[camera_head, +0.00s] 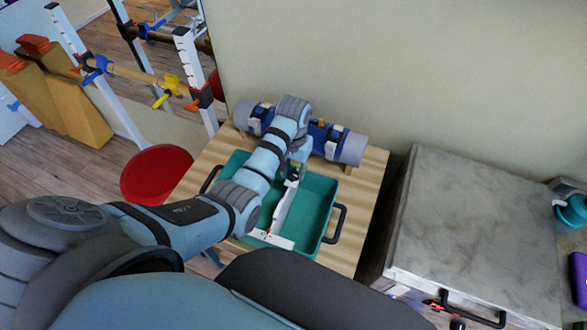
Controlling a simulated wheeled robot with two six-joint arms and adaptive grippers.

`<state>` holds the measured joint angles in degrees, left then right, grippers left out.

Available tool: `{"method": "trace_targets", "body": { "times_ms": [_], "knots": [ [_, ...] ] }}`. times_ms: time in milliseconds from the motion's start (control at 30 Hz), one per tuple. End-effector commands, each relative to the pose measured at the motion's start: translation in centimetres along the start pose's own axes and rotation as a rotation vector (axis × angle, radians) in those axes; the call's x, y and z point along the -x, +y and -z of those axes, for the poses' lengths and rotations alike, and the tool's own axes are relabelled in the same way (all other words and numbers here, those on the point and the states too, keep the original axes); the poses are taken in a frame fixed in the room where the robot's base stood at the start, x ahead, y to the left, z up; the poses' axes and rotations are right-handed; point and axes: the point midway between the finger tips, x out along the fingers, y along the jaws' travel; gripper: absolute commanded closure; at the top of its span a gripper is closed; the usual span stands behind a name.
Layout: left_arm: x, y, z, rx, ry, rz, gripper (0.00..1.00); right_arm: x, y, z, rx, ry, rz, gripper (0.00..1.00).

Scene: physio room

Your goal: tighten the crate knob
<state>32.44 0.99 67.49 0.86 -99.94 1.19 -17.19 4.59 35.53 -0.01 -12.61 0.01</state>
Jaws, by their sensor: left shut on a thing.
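The teal crate (322,191) with black handles stands on the wooden table. A white hinged piece (283,209) of two flat arms, with a small red mark near its joint, lies inside it. My left gripper (292,178) reaches down over the crate and is shut at the upper end of the white piece's long arm. The fingertips are small and partly hidden by my wrist, so the exact contact is unclear. I cannot make out a knob on the crate; my left arm covers part of it. My right gripper is not in view.
A grey and blue roller (347,145) lies behind the crate, close to my left wrist. The wooden table (366,205) has a narrow bare strip on the right. A marble-topped cabinet (474,230) stands right of it. A red round seat (156,173) is at left.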

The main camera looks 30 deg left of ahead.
Motion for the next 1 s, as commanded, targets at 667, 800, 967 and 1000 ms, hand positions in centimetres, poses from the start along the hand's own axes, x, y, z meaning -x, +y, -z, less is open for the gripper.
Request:
{"method": "trace_targets", "body": {
  "times_ms": [667,800,967,1000],
  "knots": [
    [0.06,0.21,-0.01,-0.637,0.002,0.001,0.99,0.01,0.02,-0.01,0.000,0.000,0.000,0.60],
    [0.06,0.24,-0.05,-0.768,0.002,0.001,0.99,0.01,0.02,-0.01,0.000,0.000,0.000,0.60],
    [0.06,0.28,-0.09,-0.905,0.002,0.001,0.99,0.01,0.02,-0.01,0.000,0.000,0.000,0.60],
    [0.05,0.28,-0.10,-0.936,0.002,0.001,0.99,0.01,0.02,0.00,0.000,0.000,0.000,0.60]
  ]
}}
